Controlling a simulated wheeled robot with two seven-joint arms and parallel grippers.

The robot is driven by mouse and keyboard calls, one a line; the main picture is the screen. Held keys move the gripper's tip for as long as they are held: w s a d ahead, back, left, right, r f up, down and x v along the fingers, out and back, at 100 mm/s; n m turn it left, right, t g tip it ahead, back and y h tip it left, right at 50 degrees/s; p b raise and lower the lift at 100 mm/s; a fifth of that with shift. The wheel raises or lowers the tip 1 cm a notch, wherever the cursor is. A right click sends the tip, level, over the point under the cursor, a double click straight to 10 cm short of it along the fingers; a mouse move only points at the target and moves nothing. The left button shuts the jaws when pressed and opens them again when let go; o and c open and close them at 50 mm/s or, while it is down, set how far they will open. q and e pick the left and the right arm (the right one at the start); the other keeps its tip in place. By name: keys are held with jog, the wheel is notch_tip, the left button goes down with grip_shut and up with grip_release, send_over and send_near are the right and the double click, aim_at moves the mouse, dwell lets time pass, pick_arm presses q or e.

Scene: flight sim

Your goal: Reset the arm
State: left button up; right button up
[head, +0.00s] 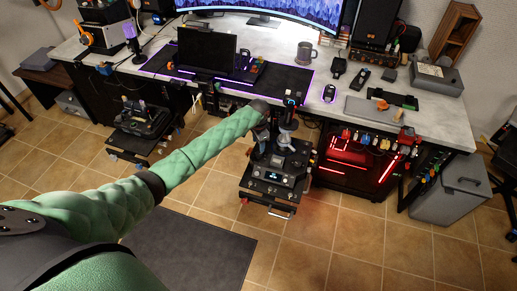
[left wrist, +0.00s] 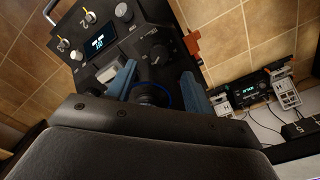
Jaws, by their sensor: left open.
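My green left arm reaches across the head view to the control unit (head: 272,182) in front of the desk. My left gripper (head: 284,133) is above that unit, near its upper edge. In the left wrist view, its two blue-grey fingers (left wrist: 160,73) stand apart. A dark round knob or stick top with a blue ring (left wrist: 152,94) shows between them; I cannot tell if they touch it. The unit's panel (left wrist: 100,62) with a lit display and knobs lies beyond the fingers. My right gripper is not in view.
The desk (head: 340,105) carries a monitor (head: 270,12), a laptop (head: 206,52), a mug (head: 304,53) and a mouse (head: 329,93). Another control unit (head: 142,122) stands to the left.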

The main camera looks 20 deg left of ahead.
pick_arm(q)
jog(key=shift+r, duration=0.35)
jog(key=s+d+f+n+t+h, duration=0.1)
jog(key=s+d, duration=0.4)
jog(key=s, duration=0.6)
jog(key=s+d+n+h, duration=0.1)
jog(key=s+d, duration=0.4)
jog(key=s, duration=0.6)
jog(key=s+a+r+n+t+y, duration=0.1)
jog(key=s+a+r+n, duration=0.2)
jog(key=s, duration=0.5)
jog(key=s+a+r+n+t, duration=0.1)
jog(key=s+a+r, duration=0.2)
jog(key=s+r, duration=0.45)
jog(key=s+a+r+n+t+y, duration=0.1)
jog(key=s+a+r, duration=0.15)
jog(key=s, duration=0.75)
notch_tip(320, 180, down, 24)
jog(key=w+d+f+g, duration=0.1)
jog(key=w+d+g, duration=0.1)
jog(key=s+f, duration=0.3)
jog(key=f, duration=0.5)
jog(key=s+d+f, duration=0.1)
jog(key=s+f, duration=0.2)
jog(key=f, duration=0.6)
jog(key=shift+s+f+g+h, duration=0.25)
jog(key=shift+s+g+h, duration=0.05)
